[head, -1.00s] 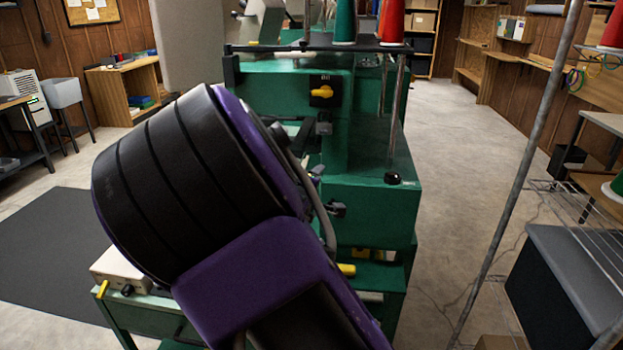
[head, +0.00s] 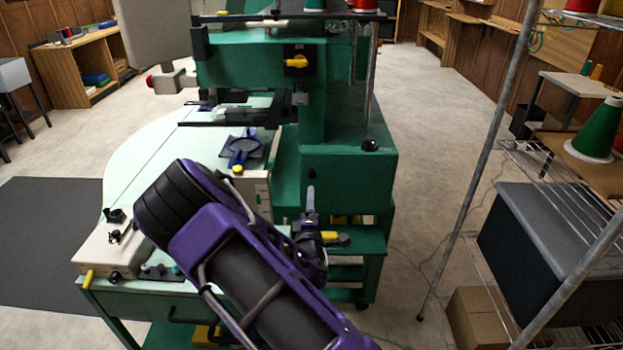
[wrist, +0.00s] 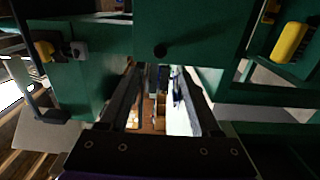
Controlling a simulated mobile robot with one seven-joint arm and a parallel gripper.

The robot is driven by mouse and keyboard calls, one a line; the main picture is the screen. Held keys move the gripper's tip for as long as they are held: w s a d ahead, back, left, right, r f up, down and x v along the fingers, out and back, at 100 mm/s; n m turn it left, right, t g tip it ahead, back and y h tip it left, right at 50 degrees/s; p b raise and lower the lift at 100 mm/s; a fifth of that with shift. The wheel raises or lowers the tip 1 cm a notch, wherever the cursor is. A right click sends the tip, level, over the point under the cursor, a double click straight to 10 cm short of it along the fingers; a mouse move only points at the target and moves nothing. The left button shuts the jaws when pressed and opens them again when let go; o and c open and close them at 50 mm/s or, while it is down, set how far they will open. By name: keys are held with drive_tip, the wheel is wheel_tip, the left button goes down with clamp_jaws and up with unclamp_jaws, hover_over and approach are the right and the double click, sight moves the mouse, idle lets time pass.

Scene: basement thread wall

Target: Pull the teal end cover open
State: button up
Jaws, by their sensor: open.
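The teal end cover (head: 345,180) appears to be the boxy end of the green machine, right of centre in the head view.
A yellow handle (head: 335,237) is beside my wrist. The pale worktable (head: 150,165) is left of the machine. A metal rack with a grey-topped black box (head: 560,225) and a cardboard box (head: 480,318) stands at right. The floor between is clear.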

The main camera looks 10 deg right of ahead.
sight(312, 177)
drive_tip(key=w, duration=0.3)
drive_tip(key=w+d, duration=0.1)
drive_tip(key=w, duration=0.3)
drive_tip(key=w+d, duration=0.1)
drive_tip(key=w, duration=0.3)
drive_tip(key=shift+w+d, duration=0.1)
drive_tip(key=shift+w, duration=0.05)
drive_tip(key=shift+c, duration=0.3)
clamp_jaws()
idle(0.7)
